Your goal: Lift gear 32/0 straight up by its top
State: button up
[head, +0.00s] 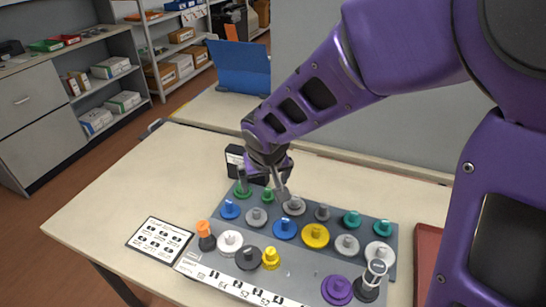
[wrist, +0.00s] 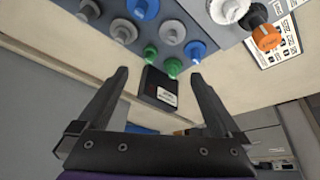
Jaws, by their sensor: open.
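My gripper (head: 264,186) is open and empty above the back left part of a grey gear board (head: 300,272). Its fingers (wrist: 160,76) are spread wide in the wrist view. Two green gears (head: 242,190) (head: 267,196) stand on pegs just below it; they also show beyond the fingertips in the wrist view (wrist: 173,68) (wrist: 195,50). A grey gear (head: 293,206) stands close to the right finger in the head view. Blue, grey, yellow, teal, white, dark and purple gears stand in rows. Their markings are too small to read, so I cannot tell which is 32/0.
A black box with a white label (head: 235,153) stands behind the board, close to my gripper. A printed card (head: 159,241) lies left of the board. A reddish tray (head: 428,250) is at the right. The table's left side is clear.

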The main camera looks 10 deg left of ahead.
aim_at(256, 211)
jog(key=shift+m, duration=0.3)
jog(key=x, duration=0.6)
jog(key=s+a+b+x, duration=0.1)
jog(key=x, duration=0.5)
jog(key=s+a+f+b+x, duration=0.1)
jog(key=x, duration=0.4)
jog(key=shift+f, duration=0.3)
jog(key=c, duration=1.2)
